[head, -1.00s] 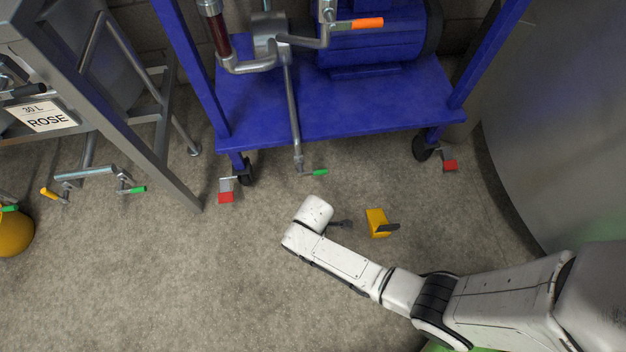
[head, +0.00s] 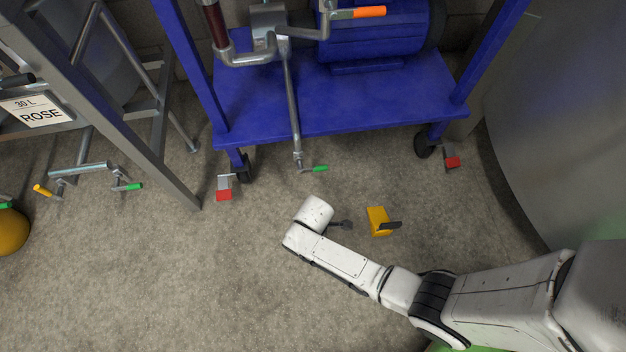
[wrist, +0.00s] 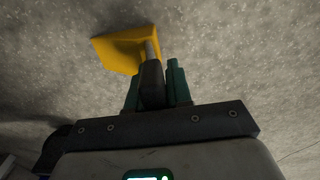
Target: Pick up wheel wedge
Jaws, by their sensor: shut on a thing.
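The wheel wedge (head: 378,221) is a yellow block on the grey floor, in front of the blue cart. A dark plate-like part shows at its right side. In the wrist view the yellow wedge (wrist: 118,48) lies just beyond my fingertips, with a light grey rod and a black grip running back from it. My gripper (wrist: 154,78) has its green fingers on both sides of that grip and is shut on it. In the head view my gripper (head: 333,223) is left of the yellow block and largely hidden by my white wrist. Whether the wedge touches the floor is unclear.
The blue cart (head: 330,100) stands behind on dark casters, with red-tipped parts (head: 223,195) (head: 452,162) beside them. A valve with a green handle (head: 320,169) hangs low near the wedge. A metal frame (head: 150,165) is left, a large tank (head: 550,130) right. Floor at front left is clear.

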